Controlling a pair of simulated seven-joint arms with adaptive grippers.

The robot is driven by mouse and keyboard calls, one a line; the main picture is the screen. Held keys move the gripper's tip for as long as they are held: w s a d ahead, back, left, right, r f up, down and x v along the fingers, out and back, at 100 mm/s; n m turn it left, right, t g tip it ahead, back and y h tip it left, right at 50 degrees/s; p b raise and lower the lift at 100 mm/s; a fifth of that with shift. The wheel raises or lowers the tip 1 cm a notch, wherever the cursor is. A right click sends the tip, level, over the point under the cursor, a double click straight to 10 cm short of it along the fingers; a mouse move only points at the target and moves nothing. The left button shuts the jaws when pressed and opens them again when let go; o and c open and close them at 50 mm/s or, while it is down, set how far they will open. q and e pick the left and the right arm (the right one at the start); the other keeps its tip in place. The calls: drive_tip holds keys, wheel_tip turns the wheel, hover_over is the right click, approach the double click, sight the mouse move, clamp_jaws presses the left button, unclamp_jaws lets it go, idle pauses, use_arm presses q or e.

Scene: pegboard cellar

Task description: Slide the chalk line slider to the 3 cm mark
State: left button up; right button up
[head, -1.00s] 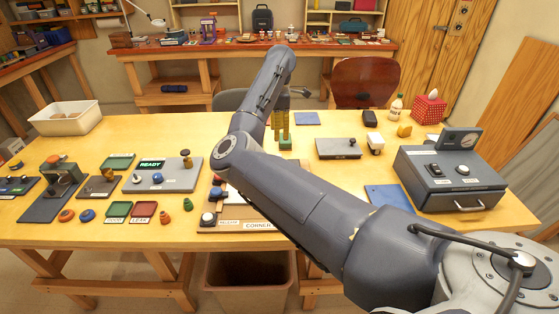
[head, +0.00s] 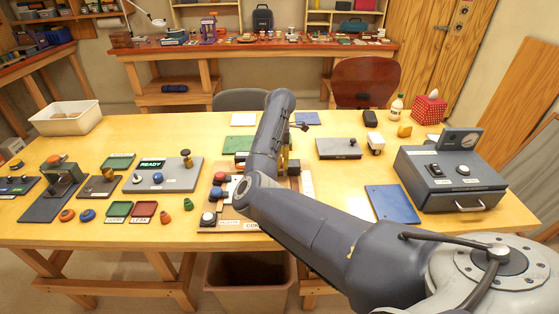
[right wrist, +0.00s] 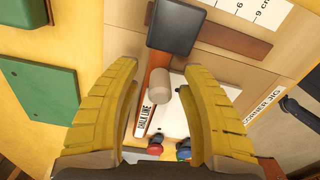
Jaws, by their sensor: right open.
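The chalk line board shows in the right wrist view with its "CHALK LINE" label (right wrist: 143,115) on an orange-brown strip. A pale, round-ended knob (right wrist: 159,84) stands beside the label, and a dark square block (right wrist: 174,26) lies just beyond it. I cannot tell if the two are joined. A white scale (right wrist: 262,8) with "6" and "9 cm" shows at the top right; the 3 cm mark is out of view. My right gripper (right wrist: 160,70) is open, its yellow fingers either side of the knob, apart from it. In the head view my arm mostly hides the board.
A green pad (right wrist: 40,95) lies left of the board in the right wrist view. In the head view, a red and a white button (head: 209,219) sit at the board's left. A blue pad (head: 393,204) and a grey metered box (head: 455,180) stand to the right.

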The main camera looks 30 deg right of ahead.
idle(0.3)
clamp_jaws()
idle(0.4)
